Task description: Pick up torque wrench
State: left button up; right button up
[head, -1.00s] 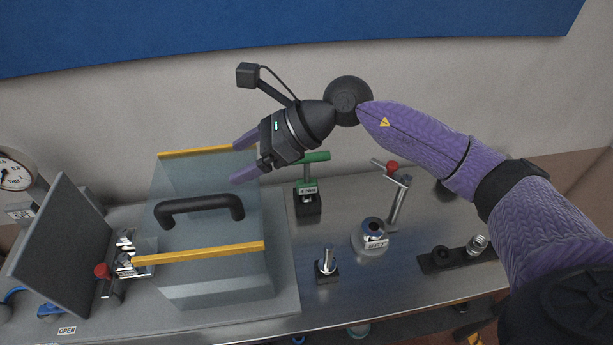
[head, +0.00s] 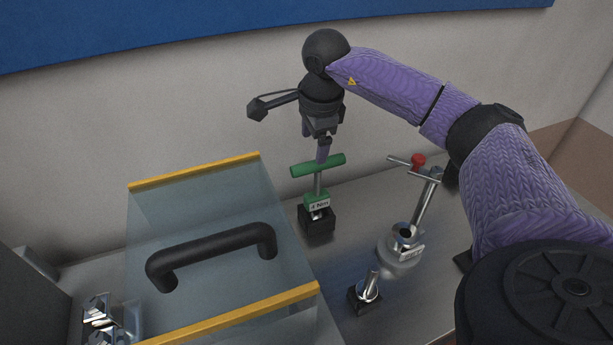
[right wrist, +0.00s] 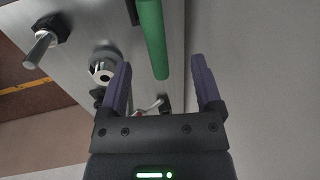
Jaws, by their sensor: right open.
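The torque wrench (head: 318,166) has a green T-shaped handle and a green label reading "4 Nm". It stands upright in a black block (head: 317,219) behind the clear cover's right side. My right gripper (head: 320,148) points down just above the handle, open and empty. In the right wrist view the green handle (right wrist: 152,40) appears between the two purple fingers (right wrist: 161,62), nearer the left one. Whether a finger touches it, I cannot tell. My left gripper is out of view.
A clear box cover (head: 200,210) with yellow edges and a black handle (head: 212,254) stands left. A metal fixture with a red-knobbed lever (head: 402,243) and a small post in a black block (head: 367,292) stand right. The wall is close behind.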

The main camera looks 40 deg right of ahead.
aim_at(315, 166)
jog(key=f, duration=0.7)
jog(key=shift+w+d+f+b, duration=0.15)
jog(key=shift+w+d+b, duration=0.15)
jog(key=shift+d, duration=0.1)
jog(key=shift+c, duration=0.2)
grip_shut()
dwell(0.5)
